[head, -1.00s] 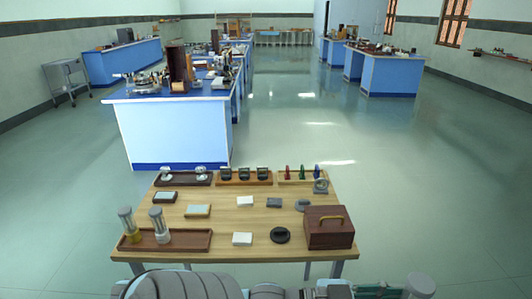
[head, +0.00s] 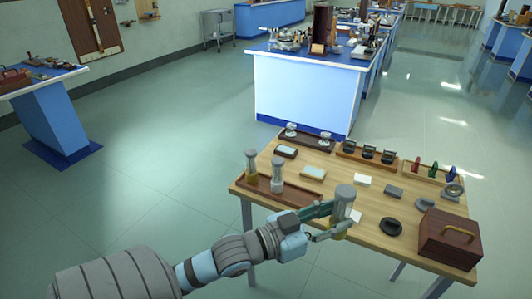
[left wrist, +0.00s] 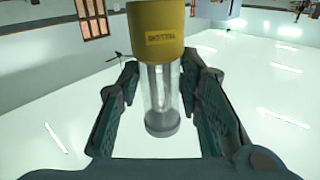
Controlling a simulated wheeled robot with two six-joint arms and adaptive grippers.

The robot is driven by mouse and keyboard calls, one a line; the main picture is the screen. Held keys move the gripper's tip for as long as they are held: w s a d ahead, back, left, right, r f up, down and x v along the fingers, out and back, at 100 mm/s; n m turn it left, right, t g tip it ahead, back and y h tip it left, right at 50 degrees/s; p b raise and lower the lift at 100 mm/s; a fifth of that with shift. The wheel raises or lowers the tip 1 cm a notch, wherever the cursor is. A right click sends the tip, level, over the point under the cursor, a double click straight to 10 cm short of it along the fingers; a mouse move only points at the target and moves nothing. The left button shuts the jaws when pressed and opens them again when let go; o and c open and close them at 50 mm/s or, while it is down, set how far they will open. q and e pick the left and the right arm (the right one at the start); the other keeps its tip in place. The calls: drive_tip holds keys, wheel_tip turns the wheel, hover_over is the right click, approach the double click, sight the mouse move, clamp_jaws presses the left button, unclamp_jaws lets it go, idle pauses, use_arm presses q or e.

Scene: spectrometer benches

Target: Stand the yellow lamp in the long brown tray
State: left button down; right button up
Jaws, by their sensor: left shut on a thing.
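The yellow lamp (head: 344,204) is a clear glass cylinder with a grey cap and a yellow end. My left gripper (head: 335,222) is shut on it and holds it roughly upright over the front edge of the wooden table. In the left wrist view, the lamp's yellow labelled end (left wrist: 156,30) is at the top, and the glass hangs between the two fingers (left wrist: 160,100). The long brown tray (head: 304,196) lies along the table's front left, left of the held lamp. Two similar lamps (head: 251,166) (head: 278,176) stand in its left part; its right part is bare. My right gripper is not in view.
A brown box with a handle (head: 449,240) stands at the table's right. A black round piece (head: 391,227) and a white block (head: 362,180) lie mid-table. Small racks line the back edge. A blue bench (head: 303,90) stands behind.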

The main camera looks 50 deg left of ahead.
use_arm(q)
drive_tip(key=w+a+r+n+g+y+b, duration=0.1)
drive_tip(key=w+a+r+n+y+b, duration=0.1)
drive_tip(key=w+a+n+y, duration=0.45)
drive_tip(key=w+a+r+n+y+b, duration=0.25)
drive_tip(key=w+a+y, duration=0.55)
drive_tip(key=a, duration=0.4)
drive_tip(key=shift+n, duration=0.3)
wheel_tip(320, 180, down, 20)
drive_tip(key=b, duration=0.7)
drive_tip(key=shift+w+a+r, duration=0.1)
drive_tip(key=shift+r, duration=0.2)
drive_tip(key=c, duration=1.4)
unclamp_jaws()
drive_tip(key=shift+o, duration=1.4)
